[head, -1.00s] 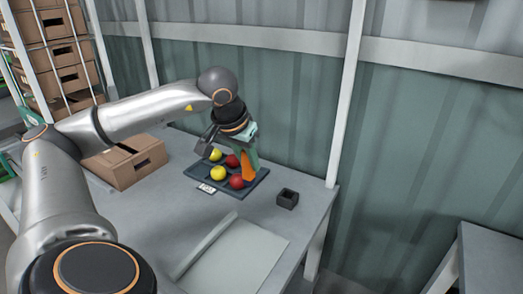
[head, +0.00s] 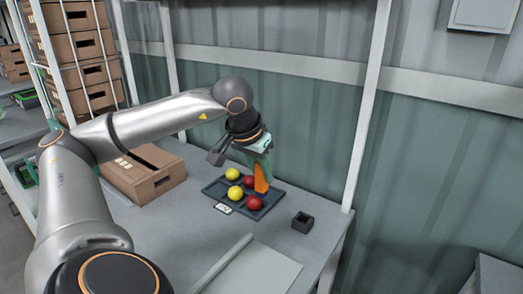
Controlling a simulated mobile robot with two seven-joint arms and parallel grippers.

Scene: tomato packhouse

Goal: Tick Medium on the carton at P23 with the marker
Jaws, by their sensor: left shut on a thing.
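My left gripper (head: 256,172) hangs over the back right part of a dark tray, its fingers pointing down. A teal part and an orange part show at the fingers. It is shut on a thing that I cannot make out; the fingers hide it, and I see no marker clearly. A brown carton (head: 150,184) with a dark hand hole and small pale marks on top lies on the bench left of the gripper, apart from it. No P23 sign or tick box is readable. My right gripper is not in view.
The dark tray (head: 211,189) holds yellow and red tomatoes, with a small label (head: 222,209) in front. A small black open holder (head: 302,222) stands right of it. A pale sheet (head: 262,272) lies on the grey bench (head: 180,225). Stacked cartons (head: 82,47) stand at back left.

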